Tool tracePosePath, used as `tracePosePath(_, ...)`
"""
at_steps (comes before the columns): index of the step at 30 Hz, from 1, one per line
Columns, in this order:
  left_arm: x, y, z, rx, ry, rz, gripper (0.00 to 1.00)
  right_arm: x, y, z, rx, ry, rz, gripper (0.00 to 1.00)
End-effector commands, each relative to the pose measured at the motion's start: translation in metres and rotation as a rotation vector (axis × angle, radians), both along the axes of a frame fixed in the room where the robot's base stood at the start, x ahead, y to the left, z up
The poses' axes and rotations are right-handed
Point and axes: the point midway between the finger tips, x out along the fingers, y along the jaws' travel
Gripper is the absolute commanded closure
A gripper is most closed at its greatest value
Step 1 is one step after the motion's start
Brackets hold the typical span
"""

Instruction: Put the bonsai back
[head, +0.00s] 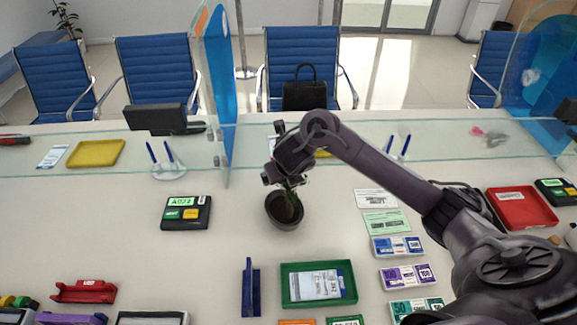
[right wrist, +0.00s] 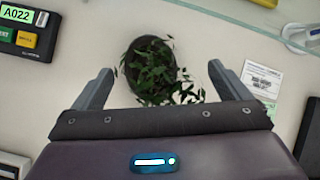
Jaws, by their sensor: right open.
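The bonsai (right wrist: 158,72) is a small leafy green plant in a dark round pot (head: 285,211). It stands on the counter near the middle in the head view, with its foliage mostly hidden behind my right gripper. My right gripper (head: 285,182) is above the pot, pointing down. In the right wrist view its two fingers (right wrist: 157,80) are spread wide, one on each side of the plant, with gaps between them and the leaves. It holds nothing. My left gripper is not in view.
A queue display (head: 186,213) stands left of the pot, and a green tray (head: 319,285) lies in front of it. A glass partition (head: 225,100) stands behind, on the left. Slips and stacked note packs (head: 398,247) lie to the right. Counter around the pot is clear.

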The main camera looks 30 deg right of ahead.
Motion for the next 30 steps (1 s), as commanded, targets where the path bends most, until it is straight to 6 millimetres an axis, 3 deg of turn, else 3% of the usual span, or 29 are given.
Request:
tracePosePath(6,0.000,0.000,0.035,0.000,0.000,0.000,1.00,-0.022,0.007,0.049,-0.005,-0.002,0.002,0.04)
tracePosePath(15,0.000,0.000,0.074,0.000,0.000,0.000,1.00,-0.045,0.017,0.083,-0.003,-0.003,0.003,0.04)
tracePosePath(30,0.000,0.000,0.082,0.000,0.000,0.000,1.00,-0.053,0.020,0.088,0.000,-0.001,0.000,0.04)
